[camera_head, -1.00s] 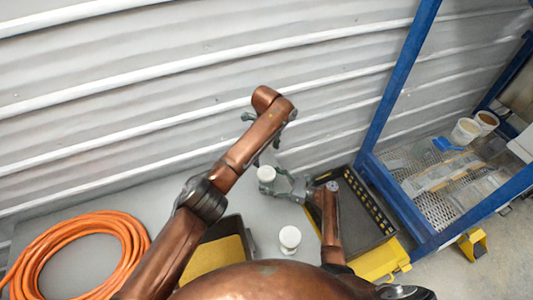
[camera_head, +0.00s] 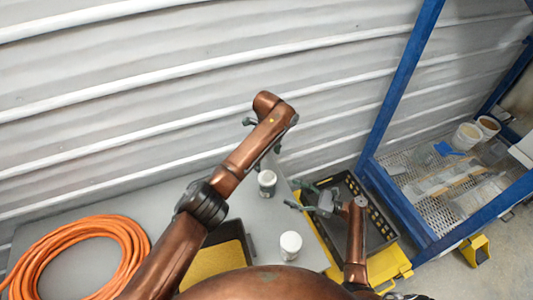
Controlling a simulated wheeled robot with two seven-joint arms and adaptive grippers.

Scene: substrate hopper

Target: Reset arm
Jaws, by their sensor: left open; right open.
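My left gripper (camera_head: 262,135) is open and raised in front of the wall, mostly hidden behind my copper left arm. Its dark fingers show on either side of the arm, with nothing seen between them. My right gripper (camera_head: 295,195) is open and empty, over the table's right side and the near edge of the black tray. Its fingers point left toward a white-capped container (camera_head: 267,184), which stands upright on the grey table, apart from them. A second white-capped container (camera_head: 290,245) stands nearer, below the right gripper in the picture.
An orange hose coil (camera_head: 82,255) lies on the table (camera_head: 185,205) at left. A black bin with yellow contents (camera_head: 220,252) is partly hidden by my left arm. The black tray (camera_head: 382,228) sits at right beside a blue-framed rack (camera_head: 400,85). The corrugated wall closes the back.

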